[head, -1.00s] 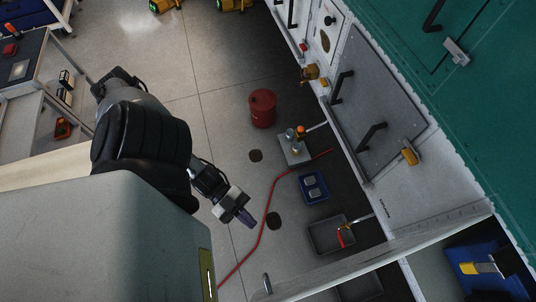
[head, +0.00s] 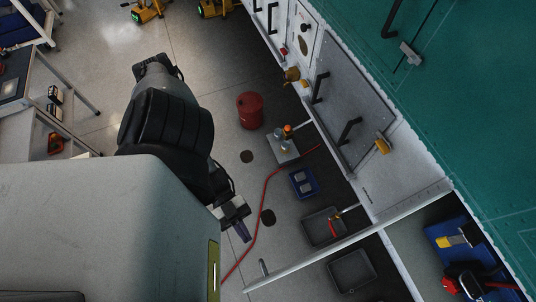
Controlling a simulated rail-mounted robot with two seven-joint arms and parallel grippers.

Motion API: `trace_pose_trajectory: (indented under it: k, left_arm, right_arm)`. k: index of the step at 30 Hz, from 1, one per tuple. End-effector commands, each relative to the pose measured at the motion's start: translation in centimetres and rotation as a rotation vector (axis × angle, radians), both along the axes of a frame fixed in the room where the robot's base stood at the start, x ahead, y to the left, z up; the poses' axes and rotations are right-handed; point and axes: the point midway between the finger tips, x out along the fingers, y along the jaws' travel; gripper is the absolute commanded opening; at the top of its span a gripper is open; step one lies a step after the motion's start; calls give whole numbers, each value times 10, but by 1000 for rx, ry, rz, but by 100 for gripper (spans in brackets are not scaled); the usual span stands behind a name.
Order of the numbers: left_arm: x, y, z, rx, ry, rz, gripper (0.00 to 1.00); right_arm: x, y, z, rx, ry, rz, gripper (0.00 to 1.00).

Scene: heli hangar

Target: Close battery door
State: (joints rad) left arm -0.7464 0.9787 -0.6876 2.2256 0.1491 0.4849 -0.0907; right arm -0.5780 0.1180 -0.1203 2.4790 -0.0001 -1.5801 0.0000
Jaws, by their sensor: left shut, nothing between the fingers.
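The battery door (head: 350,240) stands open, seen nearly edge-on as a long pale strip. It juts from the aircraft's white side out over the floor. A small handle or latch (head: 264,267) shows near its free end. Inside the open bay at the lower right is a blue battery (head: 440,232) with a yellow part (head: 453,242) on top. My left gripper (head: 244,234) is shut and empty. It points down, left of the door's free end and apart from it in the picture. My right gripper is not in view.
A grey hatch (head: 345,110) with black handles is closed on the aircraft side. Below are a red drum (head: 250,110), a blue tray (head: 304,182), grey trays (head: 322,227) and a red hose (head: 262,210) on the floor. Open floor lies left of the drum.

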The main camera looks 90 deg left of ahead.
Motion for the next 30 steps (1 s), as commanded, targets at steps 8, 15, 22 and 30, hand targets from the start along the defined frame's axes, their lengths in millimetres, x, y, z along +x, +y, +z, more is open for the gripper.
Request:
trace_pose_trajectory:
  k: [8, 15, 22, 30]
  left_arm:
    - [19, -32, 1, 0, -4, 0, 0]
    - [25, -43, 0, 1, 0, -1, 0]
    - [25, -44, 0, 2, 0, -1, 0]
    - [26, -47, 0, 0, 0, 6, 0]
  right_arm:
    - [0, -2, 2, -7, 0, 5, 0]
    - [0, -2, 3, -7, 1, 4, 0]
    - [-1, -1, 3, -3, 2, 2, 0]
    - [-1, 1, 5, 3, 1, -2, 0]
